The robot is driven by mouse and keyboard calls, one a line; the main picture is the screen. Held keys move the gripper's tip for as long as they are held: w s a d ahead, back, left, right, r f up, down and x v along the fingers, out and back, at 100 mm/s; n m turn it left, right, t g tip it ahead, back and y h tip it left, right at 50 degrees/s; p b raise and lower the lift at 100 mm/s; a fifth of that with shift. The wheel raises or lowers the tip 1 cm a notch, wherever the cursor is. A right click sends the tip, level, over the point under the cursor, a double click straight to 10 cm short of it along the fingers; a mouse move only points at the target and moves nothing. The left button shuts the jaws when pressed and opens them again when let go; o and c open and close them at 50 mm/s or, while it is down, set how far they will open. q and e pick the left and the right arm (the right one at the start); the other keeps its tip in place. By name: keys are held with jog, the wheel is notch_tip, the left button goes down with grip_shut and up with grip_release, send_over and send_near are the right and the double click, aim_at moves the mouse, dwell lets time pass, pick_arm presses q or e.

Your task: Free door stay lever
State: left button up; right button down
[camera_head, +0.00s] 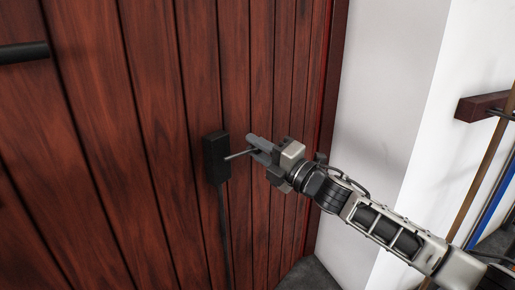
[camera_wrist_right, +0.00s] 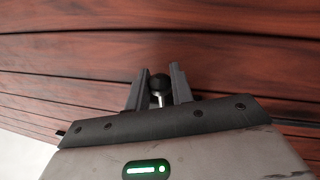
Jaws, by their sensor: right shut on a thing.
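The wooden door (camera_head: 170,100) of dark red planks fills much of the head view. A black stay box (camera_head: 214,158) is mounted on it, with a thin rod running down below. A short grey lever (camera_head: 236,155) sticks out from the box towards my right gripper (camera_head: 259,148). My right gripper is shut on the lever. In the right wrist view, the lever (camera_wrist_right: 160,97) shows as a pale stem with a dark round end between the two fingers of the right gripper (camera_wrist_right: 158,80). My left gripper is not in view.
A black bar handle (camera_head: 24,53) is on the door at the far left. A white wall (camera_head: 385,90) stands right of the door frame. A dark wooden rack (camera_head: 482,106) with long poles hangs at the right, beyond my right arm.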

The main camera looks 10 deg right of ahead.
jog(key=shift+r, duration=0.1)
jog(key=c, duration=1.3)
grip_release()
pick_arm(q)
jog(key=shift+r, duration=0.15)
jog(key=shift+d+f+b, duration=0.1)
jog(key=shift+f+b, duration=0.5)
jog(key=shift+b, duration=0.85)
pick_arm(e)
jog(key=shift+v, duration=7.95)
